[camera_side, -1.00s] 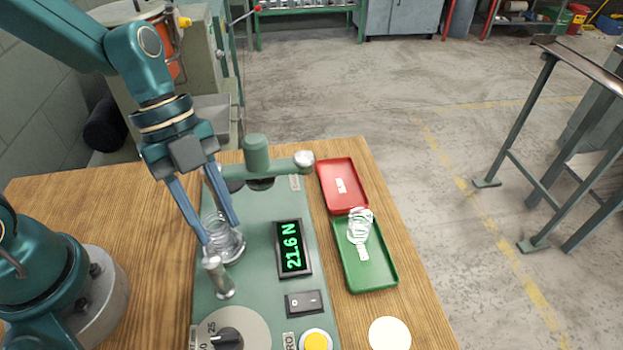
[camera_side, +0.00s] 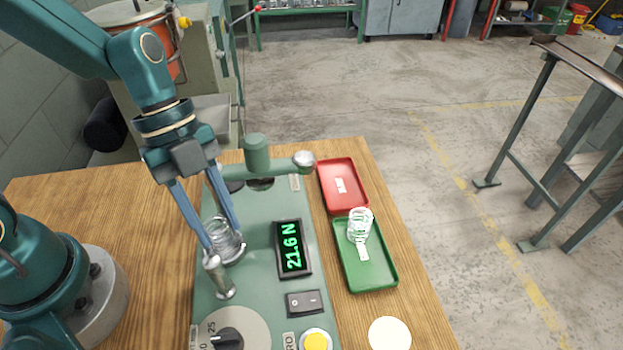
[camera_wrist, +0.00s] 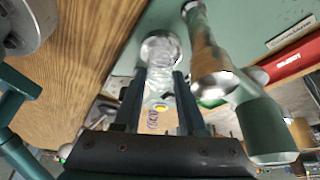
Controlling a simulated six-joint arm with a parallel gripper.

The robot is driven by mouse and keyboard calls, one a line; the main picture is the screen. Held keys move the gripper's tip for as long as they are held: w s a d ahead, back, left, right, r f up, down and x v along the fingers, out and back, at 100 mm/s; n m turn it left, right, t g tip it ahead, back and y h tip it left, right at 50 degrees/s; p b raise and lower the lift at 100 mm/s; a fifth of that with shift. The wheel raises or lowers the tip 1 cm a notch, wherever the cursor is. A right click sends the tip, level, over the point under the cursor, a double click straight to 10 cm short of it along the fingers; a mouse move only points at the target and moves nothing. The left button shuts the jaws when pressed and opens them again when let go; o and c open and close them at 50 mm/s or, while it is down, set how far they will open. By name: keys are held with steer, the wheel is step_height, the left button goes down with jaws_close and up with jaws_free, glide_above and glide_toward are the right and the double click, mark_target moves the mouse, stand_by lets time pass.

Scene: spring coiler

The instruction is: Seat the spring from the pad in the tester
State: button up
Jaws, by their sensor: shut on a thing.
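A clear, wire-like coil spring (camera_side: 226,243) stands roughly upright on the round metal seat of the green tester (camera_side: 268,205), and it also shows in the wrist view (camera_wrist: 160,78). My gripper (camera_side: 221,240) reaches down from above with a finger on each side of the spring and is shut on it. The fingers partly hide the spring, so I cannot tell exactly how its lower end sits. The round cream pad (camera_side: 390,334) at the front right of the bench is bare. The tester's display (camera_side: 292,248) reads 21.6 N.
A green tray (camera_side: 378,280) right of the tester holds another spring (camera_side: 360,224). A red tray (camera_side: 342,172) behind it holds only a label. The tester's green arm with a metal knob (camera_side: 303,160) stands behind my gripper, and a short metal post (camera_side: 219,278) stands close in front.

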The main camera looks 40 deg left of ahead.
steer(key=shift+f, duration=0.25)
stand_by(0.4)
steer(key=o, duration=1.4)
steer(key=shift+r, duration=4.4)
